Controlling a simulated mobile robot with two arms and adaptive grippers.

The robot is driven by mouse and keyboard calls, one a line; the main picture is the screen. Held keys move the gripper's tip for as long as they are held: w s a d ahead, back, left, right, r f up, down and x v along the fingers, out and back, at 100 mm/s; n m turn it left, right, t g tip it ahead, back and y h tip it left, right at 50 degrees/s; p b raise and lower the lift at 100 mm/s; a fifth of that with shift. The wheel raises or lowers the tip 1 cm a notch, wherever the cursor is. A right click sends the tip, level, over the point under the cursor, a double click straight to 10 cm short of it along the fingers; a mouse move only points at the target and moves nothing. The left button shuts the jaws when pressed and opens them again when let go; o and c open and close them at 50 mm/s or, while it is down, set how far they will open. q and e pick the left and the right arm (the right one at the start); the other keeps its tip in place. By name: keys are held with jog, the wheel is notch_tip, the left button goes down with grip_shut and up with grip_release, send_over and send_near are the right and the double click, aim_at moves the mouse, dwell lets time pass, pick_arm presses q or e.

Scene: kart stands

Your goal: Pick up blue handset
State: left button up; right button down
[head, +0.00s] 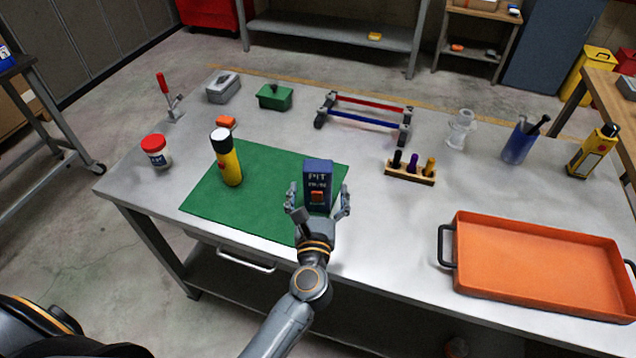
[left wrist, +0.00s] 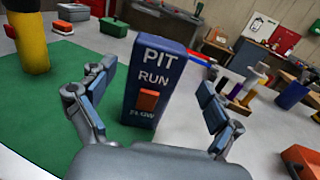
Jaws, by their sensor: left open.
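The blue handset (head: 318,178) is an upright blue box with white lettering and an orange switch on its front. It stands at the right edge of the green mat (head: 262,205). In the left wrist view the handset (left wrist: 157,82) is straight ahead, its lettering reading PIT and RUN, with a smaller word below the switch. My left gripper (head: 318,201) is open at its near side, one finger to each side of it. In the left wrist view the gripper (left wrist: 152,88) shows gaps between both fingers and the handset. My right gripper is out of view.
A yellow bottle with a dark band and white cap (head: 227,160) stands left on the mat. An orange tray (head: 545,262) lies at the right. A wooden rack of coloured pegs (head: 410,172) and a red-and-blue rail frame (head: 365,122) are behind. Bare table lies right of the handset.

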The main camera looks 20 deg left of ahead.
aim_at(317, 178)
pick_arm(q)
jog(key=shift+w+a+r, duration=0.15)
jog(key=shift+w+r, duration=0.05)
jog(key=shift+w, duration=0.1)
jog(key=x, duration=0.1)
jog(key=p+x, duration=0.2)
jog(key=shift+w+a+r, duration=0.25)
jog(key=shift+w, duration=0.05)
jog(key=shift+w+a+f, duration=0.15)
jog(key=shift+w+f, duration=0.05)
jog(key=shift+w, duration=0.3)
jog(key=shift+s, duration=0.1)
jog(key=c, duration=0.3)
jog(key=shift+r, duration=0.1)
jog(key=c, duration=1.6)
